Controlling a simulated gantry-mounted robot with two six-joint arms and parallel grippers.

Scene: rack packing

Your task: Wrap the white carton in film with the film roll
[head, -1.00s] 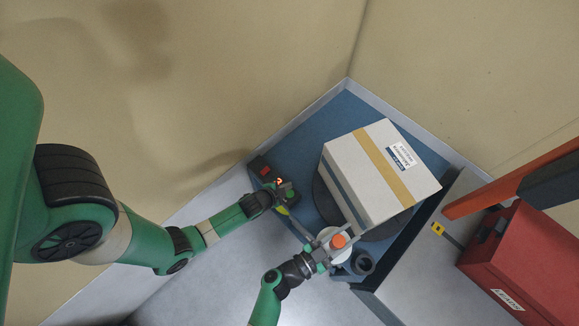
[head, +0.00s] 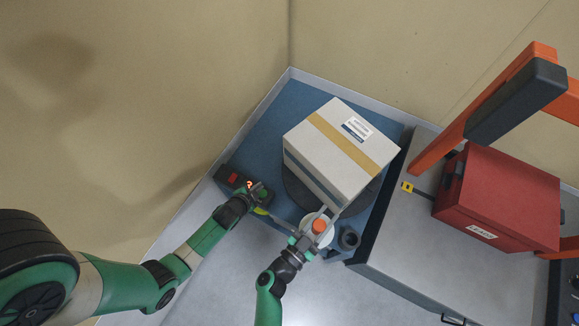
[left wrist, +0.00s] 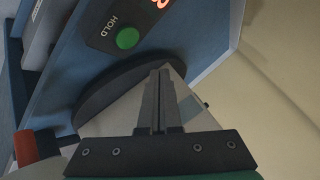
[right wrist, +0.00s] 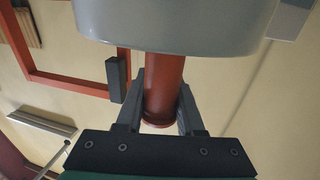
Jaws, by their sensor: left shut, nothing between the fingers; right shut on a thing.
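The white carton (head: 330,149), with a tan tape stripe and a label on top, sits on a dark round turntable (head: 294,190) on a blue base. The film roll (head: 309,221) stands upright beside the carton's near corner. My right gripper (head: 318,230) is at the roll; in the right wrist view it is shut on the roll's reddish-brown handle (right wrist: 163,85), below the pale body (right wrist: 175,25). My left gripper (head: 259,194) is shut and empty at the control box (head: 229,177). In the left wrist view its closed fingertips (left wrist: 160,72) are below the green button (left wrist: 128,38) by the word HOLD.
A dark ring-shaped piece (head: 349,239) is on the base right of the roll. A red case (head: 500,195) sits on a grey surface (head: 400,260) at the right, near an orange frame (head: 455,140). Tan walls stand behind the base.

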